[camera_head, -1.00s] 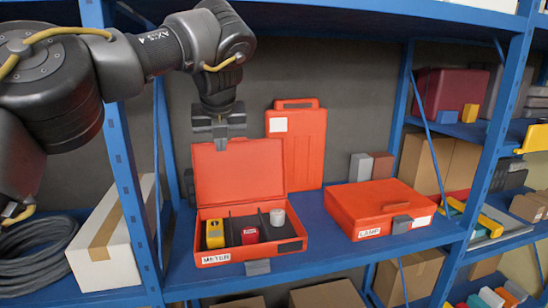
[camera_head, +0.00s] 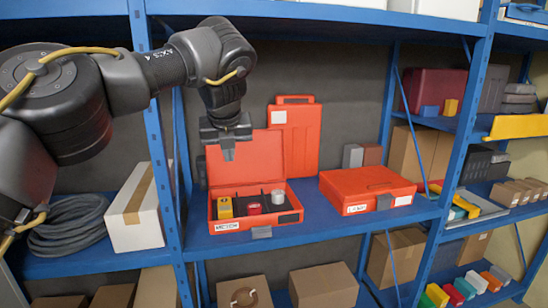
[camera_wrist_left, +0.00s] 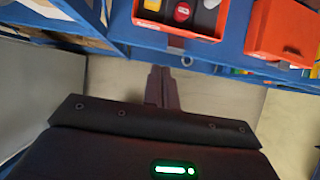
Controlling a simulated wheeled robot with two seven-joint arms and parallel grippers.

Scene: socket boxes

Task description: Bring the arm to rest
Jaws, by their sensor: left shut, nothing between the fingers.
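My left gripper (camera_head: 228,152) hangs in front of the raised lid of the open red box, above the shelf, with its fingers together and empty. In the left wrist view its closed fingers (camera_wrist_left: 161,88) point toward the shelf edge. The open red box (camera_head: 255,228) stands on the blue shelf. In its compartments are a yellow piece (camera_head: 225,208), a red piece (camera_head: 254,208) and a pale grey cylinder (camera_head: 278,197). A shut red box (camera_head: 366,188) lies to the right. My right gripper is not in view.
A blue upright (camera_head: 160,165) stands left of the open box, beside a white carton (camera_head: 135,215). A red case (camera_head: 307,135) leans at the back. Brown cartons (camera_head: 322,288) sit on the shelf below. The space in front of the shelf looks clear.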

